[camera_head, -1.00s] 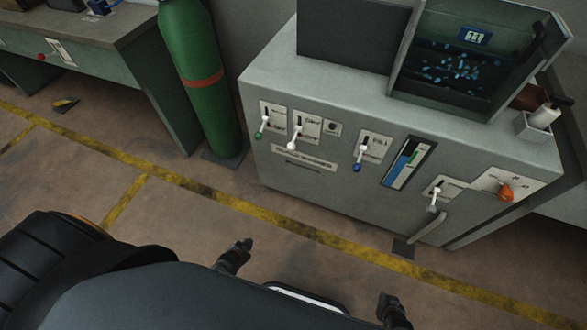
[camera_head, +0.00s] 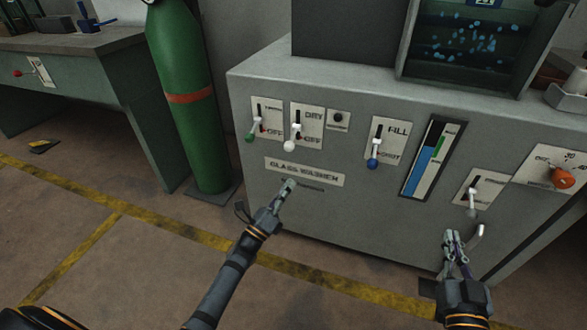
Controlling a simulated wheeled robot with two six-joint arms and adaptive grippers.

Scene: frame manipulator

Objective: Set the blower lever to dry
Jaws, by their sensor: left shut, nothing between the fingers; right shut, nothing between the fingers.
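The blower lever (camera_head: 291,143) has a white knob and sits on a plate marked DRY at the top and OFF at the bottom. Its knob hangs at the low end, by OFF. My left gripper (camera_head: 288,185) is shut and empty, below the lever in the picture, in front of the GLASS WASHER label. It is apart from the lever. My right gripper (camera_head: 453,237) is shut and empty at the lower right, just left of a grey handle (camera_head: 477,236).
The grey cabinet front also carries a green-knobbed lever (camera_head: 251,136), a blue-knobbed lever (camera_head: 373,162), a blue gauge (camera_head: 414,172), a pale-knobbed lever (camera_head: 472,206) and an orange dial (camera_head: 565,178). A green gas cylinder (camera_head: 190,125) stands to the left.

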